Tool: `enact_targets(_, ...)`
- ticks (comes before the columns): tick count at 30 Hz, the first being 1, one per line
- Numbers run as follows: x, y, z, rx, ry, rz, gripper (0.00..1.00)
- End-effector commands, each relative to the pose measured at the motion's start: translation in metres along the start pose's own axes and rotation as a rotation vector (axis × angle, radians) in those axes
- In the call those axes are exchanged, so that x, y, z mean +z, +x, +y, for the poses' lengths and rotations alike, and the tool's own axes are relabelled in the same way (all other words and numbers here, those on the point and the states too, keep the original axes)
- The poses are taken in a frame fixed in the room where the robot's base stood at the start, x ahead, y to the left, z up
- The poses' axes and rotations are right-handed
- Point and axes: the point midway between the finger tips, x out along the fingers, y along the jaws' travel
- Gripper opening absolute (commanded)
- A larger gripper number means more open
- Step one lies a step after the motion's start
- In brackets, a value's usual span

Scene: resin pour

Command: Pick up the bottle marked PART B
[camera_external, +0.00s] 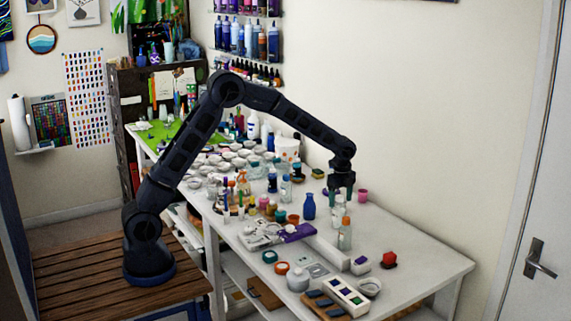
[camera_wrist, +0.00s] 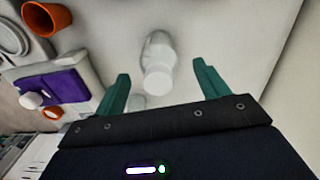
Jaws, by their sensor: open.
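My gripper (camera_external: 341,190) points down over the white table, its teal fingers apart with nothing held. In the wrist view, a pale bottle (camera_wrist: 158,65) stands between and slightly beyond the open fingers (camera_wrist: 162,87), seen from above. No PART B marking is legible on it. I cannot read any label, so I cannot tell which one is PART B.
A blue bottle (camera_external: 308,207) and an orange cup (camera_external: 293,219) stand left of my gripper; the cup also shows in the wrist view (camera_wrist: 47,17). A purple item (camera_external: 297,232) lies nearby. A pink cup (camera_external: 362,195) is to the right. The table's right end (camera_external: 430,262) is clear.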

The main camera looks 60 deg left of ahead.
Motion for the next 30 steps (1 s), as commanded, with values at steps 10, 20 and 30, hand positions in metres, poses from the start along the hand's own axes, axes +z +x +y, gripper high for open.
enact_targets(10,-0.002,0.043,0.002,0.002,0.0,-0.001,0.74)
enact_targets(20,-0.002,0.047,0.001,0.0,0.0,0.0,0.64)
enact_targets(30,-0.002,0.047,0.001,-0.001,0.0,0.0,0.21)
